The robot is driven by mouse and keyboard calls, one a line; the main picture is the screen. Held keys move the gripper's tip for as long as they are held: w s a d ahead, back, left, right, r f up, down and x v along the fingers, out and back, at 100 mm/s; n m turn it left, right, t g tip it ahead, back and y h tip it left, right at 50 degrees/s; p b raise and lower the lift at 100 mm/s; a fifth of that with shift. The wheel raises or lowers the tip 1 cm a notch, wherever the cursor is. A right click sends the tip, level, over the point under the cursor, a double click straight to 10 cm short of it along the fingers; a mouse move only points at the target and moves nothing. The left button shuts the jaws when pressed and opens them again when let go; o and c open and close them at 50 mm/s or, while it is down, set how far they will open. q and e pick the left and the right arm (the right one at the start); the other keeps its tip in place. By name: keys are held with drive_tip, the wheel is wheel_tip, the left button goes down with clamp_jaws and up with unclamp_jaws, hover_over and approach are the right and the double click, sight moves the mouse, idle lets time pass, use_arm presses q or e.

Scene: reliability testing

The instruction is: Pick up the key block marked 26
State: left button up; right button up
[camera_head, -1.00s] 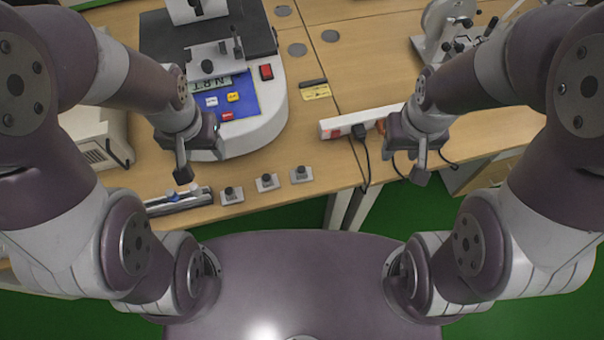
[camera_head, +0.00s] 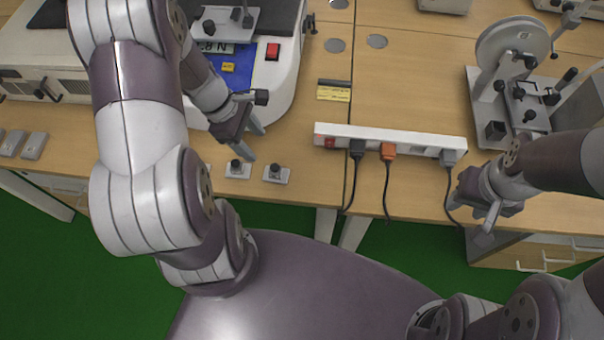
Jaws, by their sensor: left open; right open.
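Small grey key blocks with black knobs stand near the front edge of the wooden table. One key block (camera_head: 238,169) and another key block (camera_head: 277,173) to its right show clearly. Their markings are too small to read, so I cannot tell which is 26. My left gripper (camera_head: 256,127) is open and empty, just behind and above these two blocks. My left arm covers the table to their left, where a third block may be hidden. My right gripper (camera_head: 489,221) is open and empty at the table's front edge, far to the right of the blocks.
A white power strip (camera_head: 400,139) with plugs and hanging cables lies right of the blocks. A white machine with a blue panel (camera_head: 240,80) and red switch stands behind my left gripper. A wheel apparatus (camera_head: 515,50) stands at right. Flat grey pieces (camera_head: 34,146) lie at far left.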

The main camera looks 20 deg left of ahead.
sight(271, 166)
use_arm(q)
drive_tip(key=shift+n, duration=0.3)
drive_tip(key=x, duration=0.2)
drive_tip(key=b+x, duration=0.1)
drive_tip(key=x, duration=0.4)
drive_tip(key=shift+s+a+f, duration=0.15)
drive_tip(key=shift+f, duration=0.25)
drive_tip(key=x, duration=0.3)
drive_tip(key=b+x, duration=0.1)
drive_tip(key=shift+a+f, duration=0.2)
drive_tip(key=shift+f, duration=0.05)
drive_tip(key=shift+w+d+f, duration=0.25)
clamp_jaws()
use_arm(e)
drive_tip(key=shift+s+a+f, duration=0.2)
drive_tip(key=shift+a+f, duration=0.5)
drive_tip(key=shift+f, duration=0.1)
